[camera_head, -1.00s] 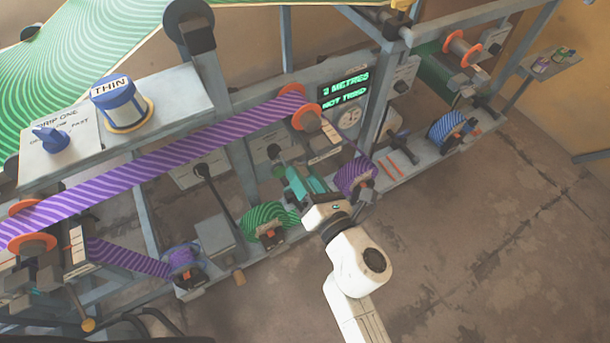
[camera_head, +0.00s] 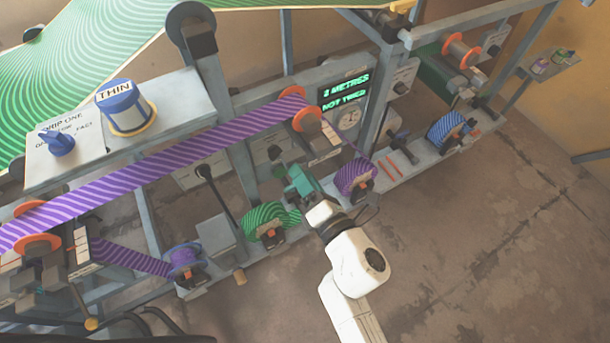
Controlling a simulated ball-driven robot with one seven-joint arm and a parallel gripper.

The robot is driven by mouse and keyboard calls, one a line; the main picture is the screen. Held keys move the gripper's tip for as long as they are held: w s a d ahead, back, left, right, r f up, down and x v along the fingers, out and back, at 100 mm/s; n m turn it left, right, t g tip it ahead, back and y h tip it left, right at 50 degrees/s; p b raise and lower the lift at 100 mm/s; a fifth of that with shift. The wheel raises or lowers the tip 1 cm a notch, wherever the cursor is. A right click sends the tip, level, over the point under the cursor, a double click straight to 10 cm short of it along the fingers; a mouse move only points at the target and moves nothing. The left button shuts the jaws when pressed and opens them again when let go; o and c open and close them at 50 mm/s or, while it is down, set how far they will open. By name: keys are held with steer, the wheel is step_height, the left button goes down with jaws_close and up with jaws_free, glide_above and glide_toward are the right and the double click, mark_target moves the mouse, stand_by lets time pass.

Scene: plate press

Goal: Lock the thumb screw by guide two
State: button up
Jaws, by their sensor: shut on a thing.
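My gripper (camera_head: 288,176), with teal jaws, reaches in from the white arm at the middle of the press. It is shut on a small dark part at the frame, which looks to be the thumb screw; the jaws hide most of it. A dark knob (camera_head: 274,152) stands just above the jaws. The purple striped web (camera_head: 170,165) runs from the lower left up to an orange-flanged roller (camera_head: 306,119) above and right of my gripper. I cannot read which guide is number two.
A green striped roll (camera_head: 265,217) lies just below left of my gripper, and a purple roll (camera_head: 354,176) just right. A dark lever (camera_head: 220,192) stands to the left. A screen (camera_head: 345,91) reads "2 METRES" and "NOT TRIED". Floor is clear at right.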

steer(key=m+p, duration=0.8)
steer(key=m, duration=1.5)
steer(key=shift+d+f+m, duration=0.1)
steer(key=shift+m, duration=0.3)
stand_by(0.3)
steer(key=o, duration=1.1)
steer(key=shift+c, duration=0.2)
steer(key=b+v, duration=0.1)
steer(key=v, duration=0.9)
steer(key=shift+s+d, duration=0.25)
steer(key=shift+s, duration=0.1)
